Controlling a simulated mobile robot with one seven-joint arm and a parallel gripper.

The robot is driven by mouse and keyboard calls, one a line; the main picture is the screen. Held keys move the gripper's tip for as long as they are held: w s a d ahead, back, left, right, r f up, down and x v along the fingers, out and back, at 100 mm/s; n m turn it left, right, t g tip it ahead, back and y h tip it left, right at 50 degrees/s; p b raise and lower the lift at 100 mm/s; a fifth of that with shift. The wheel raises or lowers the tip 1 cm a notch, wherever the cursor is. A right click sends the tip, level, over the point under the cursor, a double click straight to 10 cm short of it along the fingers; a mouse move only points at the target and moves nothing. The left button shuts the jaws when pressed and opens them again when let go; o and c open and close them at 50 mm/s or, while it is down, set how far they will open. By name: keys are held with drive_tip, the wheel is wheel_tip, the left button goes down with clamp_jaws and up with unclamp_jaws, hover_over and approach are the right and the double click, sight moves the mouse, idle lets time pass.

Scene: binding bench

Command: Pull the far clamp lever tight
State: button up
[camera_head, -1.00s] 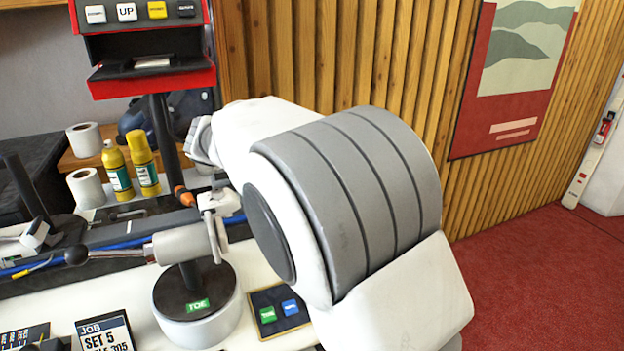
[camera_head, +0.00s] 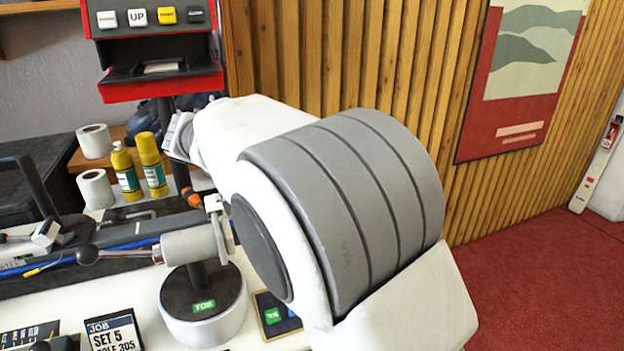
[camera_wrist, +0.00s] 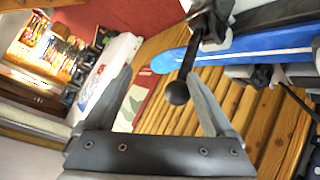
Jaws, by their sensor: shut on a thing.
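In the wrist view, a dark lever with a round black knob (camera_wrist: 178,92) hangs down from a clamp beside a blue ski (camera_wrist: 240,46). In the head view my arm hides the fingers and this lever. The blue ski (camera_head: 72,258) lies along the bench behind the toe unit (camera_head: 205,318).
Yellow bottles (camera_head: 152,165) and white rolls (camera_head: 95,188) stand behind the ski. A red-framed button panel (camera_head: 160,88) rises at the back. A job card (camera_head: 112,330) lies at the front. Red floor (camera_head: 545,265) is free at right.

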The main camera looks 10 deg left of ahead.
drive_tip(key=p+v, duration=0.2)
drive_tip(key=v, duration=1.1)
drive_tip(key=shift+w+r, duration=0.2)
drive_tip(key=shift+w, duration=0.05)
drive_tip(key=shift+a, duration=0.1)
drive_tip(key=s+d+n+g+y, duration=0.2)
drive_tip(key=d+g+y, duration=0.2)
drive_tip(key=d, duration=2)
drive_tip(key=s+d+f+n+t+y, duration=0.15)
drive_tip(key=s+d+f+y, duration=0.4)
drive_tip(key=s+d, duration=0.85)
wheel_tip(320, 180, up, 10)
drive_tip(key=s+a+h+p, duration=0.1)
drive_tip(key=s+p, duration=0.1)
drive_tip(key=p, duration=1)
drive_tip(key=shift+s+a+h, duration=0.25)
drive_tip(key=shift+h, duration=0.1)
drive_tip(key=shift+f, duration=0.1)
drive_tip(key=shift+c, duration=0.2)
